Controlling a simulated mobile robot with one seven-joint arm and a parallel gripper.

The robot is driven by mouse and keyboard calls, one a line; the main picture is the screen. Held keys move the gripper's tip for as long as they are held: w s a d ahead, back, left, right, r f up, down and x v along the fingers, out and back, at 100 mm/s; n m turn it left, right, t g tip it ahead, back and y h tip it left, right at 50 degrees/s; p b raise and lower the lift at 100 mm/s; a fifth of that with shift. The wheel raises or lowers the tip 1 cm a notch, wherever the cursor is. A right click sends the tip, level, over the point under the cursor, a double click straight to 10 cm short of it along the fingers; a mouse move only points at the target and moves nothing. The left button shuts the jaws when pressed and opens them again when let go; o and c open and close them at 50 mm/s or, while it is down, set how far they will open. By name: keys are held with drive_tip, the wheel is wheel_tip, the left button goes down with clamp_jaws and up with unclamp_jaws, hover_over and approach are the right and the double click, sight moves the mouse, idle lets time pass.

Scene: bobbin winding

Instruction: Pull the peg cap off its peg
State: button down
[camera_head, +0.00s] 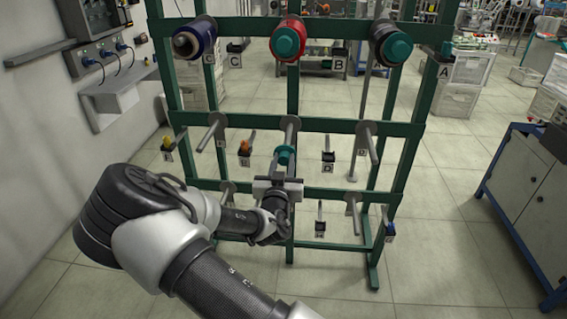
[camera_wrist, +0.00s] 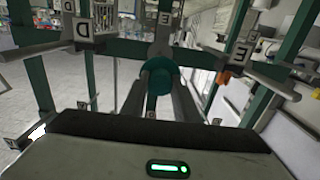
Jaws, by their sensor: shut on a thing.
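The teal peg cap (camera_head: 285,152) is at the middle column of the green rack, in front of the middle peg (camera_head: 290,124) with its grey disc. My gripper (camera_head: 284,164) reaches up to it from below, shut on the cap. In the wrist view the teal cap (camera_wrist: 160,75) sits between my two grey fingers (camera_wrist: 158,88), with the peg's grey disc (camera_wrist: 161,47) behind it. The cap and peg look lined up. Whether the cap still sits on the peg's end is hidden.
Spools hang along the top bar: a blue one (camera_head: 195,38), a red one (camera_head: 287,40) and a dark teal-capped one (camera_head: 391,44). Bare pegs (camera_head: 217,126) (camera_head: 367,130) stick out on both sides. A blue cabinet (camera_head: 525,190) stands at the right. Floor in front is clear.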

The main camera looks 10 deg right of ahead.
drive_tip(key=shift+s, duration=0.15)
drive_tip(key=shift+v, duration=2.85)
